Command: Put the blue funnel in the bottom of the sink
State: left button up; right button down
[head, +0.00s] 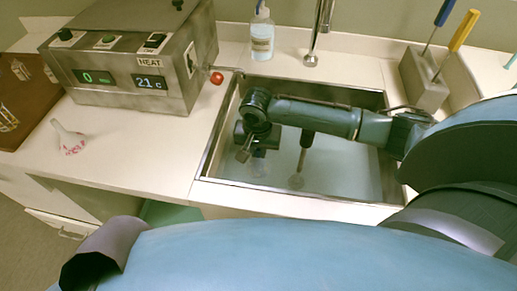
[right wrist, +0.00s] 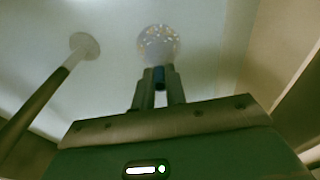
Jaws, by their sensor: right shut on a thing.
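My right gripper (head: 257,150) reaches down inside the sink (head: 345,180), on its left side. In the right wrist view its fingers (right wrist: 160,72) are shut on a small blue part (right wrist: 160,78), which I take as the blue funnel. In the head view the funnel is mostly hidden by the gripper. I cannot tell whether it touches the sink bottom. My left gripper is not in view.
A dark rod (head: 308,138) with a round pale foot stands in the sink, right of my gripper. A white funnel with red marking (head: 70,138) is on the left counter. A heater box (head: 135,60), soap bottle (head: 262,38) and tap (head: 311,57) are behind.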

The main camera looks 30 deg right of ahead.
jog(key=c, duration=1.4)
grip_release()
jog(key=shift+c, duration=0.2)
notch_tip(320, 180, up, 12)
jog(key=s+p, duration=0.1)
jog(key=shift+a, duration=0.45)
jog(key=shift+s, duration=0.15)
